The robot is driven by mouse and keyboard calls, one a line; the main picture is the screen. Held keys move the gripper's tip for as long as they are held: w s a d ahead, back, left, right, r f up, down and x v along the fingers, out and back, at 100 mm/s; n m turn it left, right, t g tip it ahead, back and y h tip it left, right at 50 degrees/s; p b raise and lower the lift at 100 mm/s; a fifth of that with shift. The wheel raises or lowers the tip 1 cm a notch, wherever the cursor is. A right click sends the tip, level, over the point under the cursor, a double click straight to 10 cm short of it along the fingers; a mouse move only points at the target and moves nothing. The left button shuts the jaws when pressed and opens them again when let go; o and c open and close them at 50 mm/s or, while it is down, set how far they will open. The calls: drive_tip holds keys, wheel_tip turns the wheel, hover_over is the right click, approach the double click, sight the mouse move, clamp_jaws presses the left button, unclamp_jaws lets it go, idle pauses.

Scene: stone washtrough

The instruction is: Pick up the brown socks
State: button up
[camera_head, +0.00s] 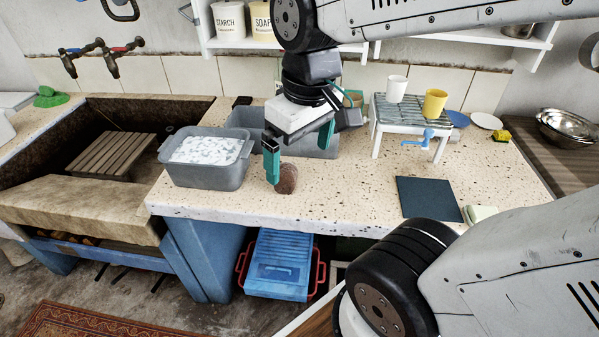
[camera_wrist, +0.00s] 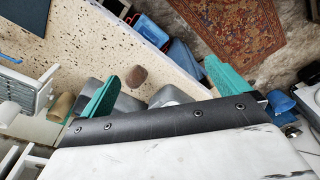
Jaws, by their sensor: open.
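The brown socks (camera_head: 287,178) show as a small rounded brown bundle on the speckled stone counter, near its front edge.
A grey tub of white suds (camera_head: 207,172) stands left of the socks, and another grey tub (camera_head: 240,118) stands behind. A small rack (camera_head: 400,121) bears a white and a yellow cup. A dark mat (camera_head: 428,198) lies at right. The counter between has free room.

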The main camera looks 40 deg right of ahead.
drive_tip(key=w+d+f+n, duration=0.3)
drive_tip(key=w+f, duration=0.3)
drive_tip(key=w, duration=0.4)
drive_tip(key=n, duration=0.4)
hover_over(285, 169)
drive_tip(key=shift+y, duration=0.4)
drive_tip(key=f, duration=0.7)
drive_tip(key=s+f, duration=0.1)
drive_tip(key=f, duration=0.3)
drive_tip(key=shift+d+f, duration=0.15)
drive_tip(key=shift+d, duration=0.1)
drive_tip(key=f, duration=0.5)
drive_tip(key=w+f, duration=0.1)
drive_tip(key=f, duration=0.2)
drive_tip(key=shift+w+a, duration=0.1)
drive_tip(key=shift+a, duration=0.2)
drive_tip(key=c, duration=1.1)
drive_tip(key=shift+r, duration=0.1)
